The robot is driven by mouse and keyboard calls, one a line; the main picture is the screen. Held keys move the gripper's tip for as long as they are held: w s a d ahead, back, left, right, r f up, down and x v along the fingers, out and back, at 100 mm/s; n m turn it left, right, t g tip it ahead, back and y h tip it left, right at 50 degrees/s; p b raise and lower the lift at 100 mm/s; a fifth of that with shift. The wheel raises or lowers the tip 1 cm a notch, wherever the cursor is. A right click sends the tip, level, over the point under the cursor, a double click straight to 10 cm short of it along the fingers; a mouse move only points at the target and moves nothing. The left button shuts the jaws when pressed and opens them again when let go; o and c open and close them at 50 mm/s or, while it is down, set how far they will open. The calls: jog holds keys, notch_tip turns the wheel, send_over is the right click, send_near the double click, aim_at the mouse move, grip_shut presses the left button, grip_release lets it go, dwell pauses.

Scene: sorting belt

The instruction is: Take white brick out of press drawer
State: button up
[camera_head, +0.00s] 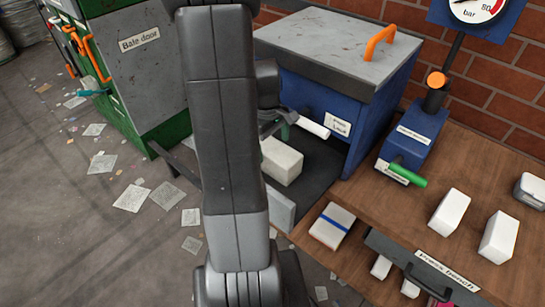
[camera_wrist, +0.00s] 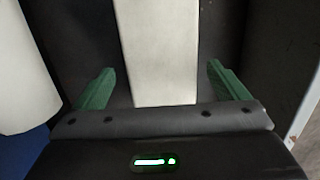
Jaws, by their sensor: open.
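The white brick (camera_head: 282,160) lies in the dark open press drawer (camera_head: 318,168), which sticks out below the blue press. My gripper (camera_head: 284,131) is just above and behind the brick in the head view, partly hidden by my arm. In the wrist view the brick (camera_wrist: 158,52) runs between the two green fingers of my gripper (camera_wrist: 160,68), with a gap on each side. The fingers are open and do not touch it. The brick's near end meets the gripper's dark body in the picture; I cannot tell the distance.
A white handle (camera_head: 313,127) sticks out from the press (camera_head: 335,100) close to my gripper. The wooden bench (camera_head: 470,190) at right carries white blocks (camera_head: 450,212) and a green-handled lever (camera_head: 408,174). A green baler (camera_head: 140,60) stands at left. Paper scraps litter the floor.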

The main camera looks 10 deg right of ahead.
jog(key=f, duration=0.4)
jog(key=shift+s+f, duration=0.2)
jog(key=shift+f, duration=0.2)
jog(key=c, duration=1.3)
